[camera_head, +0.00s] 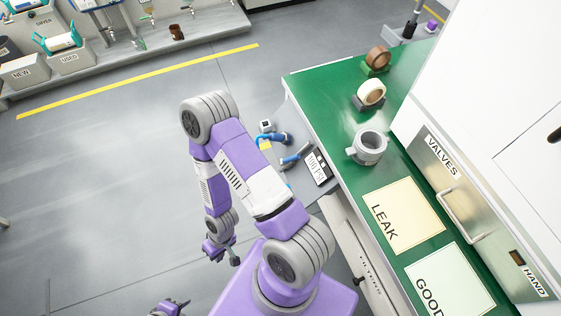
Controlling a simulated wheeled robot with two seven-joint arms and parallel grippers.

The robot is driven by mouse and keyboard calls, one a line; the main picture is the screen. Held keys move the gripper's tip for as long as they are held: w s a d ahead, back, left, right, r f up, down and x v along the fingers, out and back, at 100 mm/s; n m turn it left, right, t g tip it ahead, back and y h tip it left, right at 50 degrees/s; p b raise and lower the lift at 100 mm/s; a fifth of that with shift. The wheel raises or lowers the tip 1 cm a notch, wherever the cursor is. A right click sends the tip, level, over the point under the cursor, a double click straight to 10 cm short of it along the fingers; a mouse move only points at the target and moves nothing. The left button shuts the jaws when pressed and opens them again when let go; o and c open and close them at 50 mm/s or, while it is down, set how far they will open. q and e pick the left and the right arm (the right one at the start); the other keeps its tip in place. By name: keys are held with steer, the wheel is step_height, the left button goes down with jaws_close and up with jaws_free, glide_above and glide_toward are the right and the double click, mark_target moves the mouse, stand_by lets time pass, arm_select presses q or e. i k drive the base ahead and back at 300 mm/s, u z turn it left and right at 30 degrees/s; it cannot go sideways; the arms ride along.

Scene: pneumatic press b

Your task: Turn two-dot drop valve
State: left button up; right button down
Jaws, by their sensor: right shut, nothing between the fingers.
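No valve with two dots can be made out at this size. Several small fittings with green parts, too small to identify, stand on the back bench (215,22). A blue-handled item (296,155) lies on a grey surface beside the green bench, partly behind my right arm; I cannot tell what it is. My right gripper (233,258) is shut and empty, hanging low over the grey floor, apart from both benches. A purple part of my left gripper (170,307) shows at the bottom edge, mostly cut off, so its fingers cannot be judged.
The green bench (320,92) holds tape rolls (372,92), a grey cup-like holder (369,147), a LEAK sheet (405,215) and a GOOD sheet (450,283). A VALVES drawer (470,205) stands at right.

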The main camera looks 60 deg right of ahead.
mark_target(282, 161)
steer(key=i, duration=0.7)
steer(key=z, duration=2)
